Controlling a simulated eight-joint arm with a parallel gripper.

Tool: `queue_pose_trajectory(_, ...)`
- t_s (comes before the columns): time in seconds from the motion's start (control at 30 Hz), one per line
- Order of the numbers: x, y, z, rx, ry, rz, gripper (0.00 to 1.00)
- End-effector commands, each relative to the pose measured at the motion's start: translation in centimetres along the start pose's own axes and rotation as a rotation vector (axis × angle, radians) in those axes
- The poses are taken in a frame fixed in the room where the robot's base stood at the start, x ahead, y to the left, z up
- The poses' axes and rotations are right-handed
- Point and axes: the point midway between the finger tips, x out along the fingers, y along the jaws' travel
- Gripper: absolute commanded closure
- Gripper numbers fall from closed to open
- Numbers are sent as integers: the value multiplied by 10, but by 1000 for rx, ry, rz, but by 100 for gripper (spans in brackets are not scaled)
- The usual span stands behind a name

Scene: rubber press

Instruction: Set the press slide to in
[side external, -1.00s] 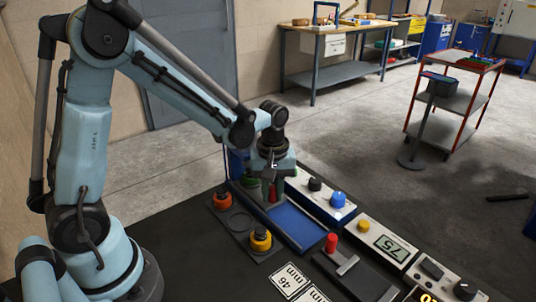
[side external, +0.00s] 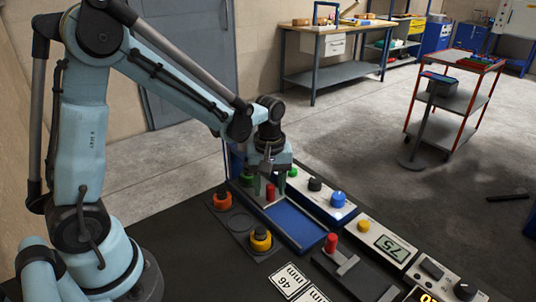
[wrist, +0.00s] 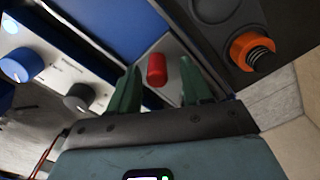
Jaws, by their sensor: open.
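A red upright handle (side external: 270,192) stands at the far left end of the blue slide bed (side external: 298,222) of the press. In the wrist view the red handle (wrist: 156,69) is between the two green fingers, with a gap on each side. My gripper (side external: 272,180) is open just above and around the handle; it also shows open in the wrist view (wrist: 160,90). The blue surface (wrist: 115,25) is beside the handle there. The far end of the press is partly hidden behind my gripper.
A white panel with black and blue knobs (side external: 338,199) runs along the press's right side. Orange (side external: 222,201) and yellow (side external: 261,240) knobs stand on its left.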

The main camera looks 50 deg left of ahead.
Motion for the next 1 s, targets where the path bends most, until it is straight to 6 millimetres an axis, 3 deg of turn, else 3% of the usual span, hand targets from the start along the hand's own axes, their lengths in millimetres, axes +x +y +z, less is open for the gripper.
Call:
queue_pose_trajectory(0.6, -95, -1, 0, -1, 1, 0, 52)
queue_pose_trajectory(0.8, -110, -1, 0, -1, 1, -1, 52)
queue_pose_trajectory(1.0, -114, -1, 0, -1, 1, -1, 52)
